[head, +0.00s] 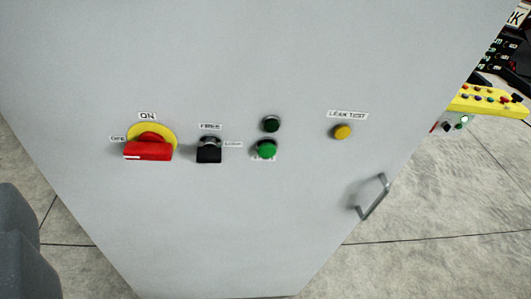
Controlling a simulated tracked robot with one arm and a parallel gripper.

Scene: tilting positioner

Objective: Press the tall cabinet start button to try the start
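The tall grey cabinet (230,220) fills most of the head view, its front face tilted in the picture. A bright green button (267,149) stands out from the face, right of centre. A label under it is mostly hidden by the button, so I cannot read it. A dark green round lamp or button (271,123) sits just above it and looks unlit. I see no gripper fingers in this view, and nothing touches the green button. A dark grey shape at the lower left edge may be part of my arm.
A red rotary switch (148,150) on a yellow plate has its white mark toward the left. A black selector (209,151), a yellow button (342,132) labelled LEAK TEST and a metal handle (374,197) share the face. A yellow control panel (490,102) stands right. Concrete floor shows both sides.

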